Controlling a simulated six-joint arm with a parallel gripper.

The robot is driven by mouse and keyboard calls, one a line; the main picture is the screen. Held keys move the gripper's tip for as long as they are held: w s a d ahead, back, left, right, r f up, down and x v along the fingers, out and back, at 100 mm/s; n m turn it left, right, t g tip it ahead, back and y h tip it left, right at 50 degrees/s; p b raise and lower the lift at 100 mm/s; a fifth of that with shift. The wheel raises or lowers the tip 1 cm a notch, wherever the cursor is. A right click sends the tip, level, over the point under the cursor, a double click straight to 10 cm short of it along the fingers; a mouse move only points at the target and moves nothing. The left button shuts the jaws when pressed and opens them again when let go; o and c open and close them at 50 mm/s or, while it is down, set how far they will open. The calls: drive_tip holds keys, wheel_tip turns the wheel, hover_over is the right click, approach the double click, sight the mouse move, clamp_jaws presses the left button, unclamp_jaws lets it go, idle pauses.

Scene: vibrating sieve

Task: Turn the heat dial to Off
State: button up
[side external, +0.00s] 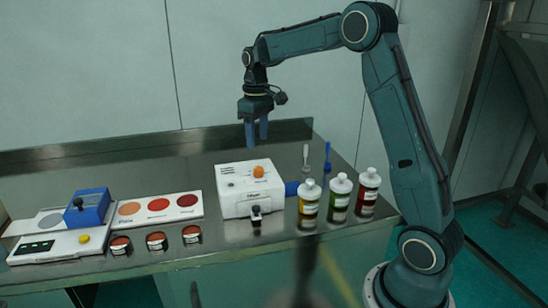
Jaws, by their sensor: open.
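A white box-shaped device (238,199) stands on the steel bench in the side external view. An orange round knob (258,172) sits on its top, and a small black part (256,213) is on its front. Which of these is the heat dial, and where it points, is too small to tell. My gripper (256,145) hangs above and behind the device with its two fingers pointing down. It is open and empty, apart from the device.
Three white-capped bottles, yellow (309,205), green (340,199) and red (368,193), stand right of the device. Two small brushes (327,158) are behind them. A card with coloured discs (157,208), a blue box (87,207) on a scale and three small jars (156,242) are left.

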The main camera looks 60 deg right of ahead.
drive_tip(key=shift+r, duration=2.3)
drive_tip(key=s+a+r+t, duration=0.3)
drive_tip(key=s+a+r, duration=0.2)
drive_tip(key=s+a, duration=0.8)
drive_tip(key=s+a+f+t, duration=0.1)
drive_tip(key=s+a+f, duration=0.1)
drive_tip(key=s, duration=0.5)
drive_tip(key=s+a+f+t, duration=0.1)
drive_tip(key=s+a+f, duration=0.1)
drive_tip(key=s, duration=0.5)
drive_tip(key=shift+s+f+t, duration=0.25)
drive_tip(key=shift+f+t, duration=0.05)
drive_tip(key=shift+f, duration=0.2)
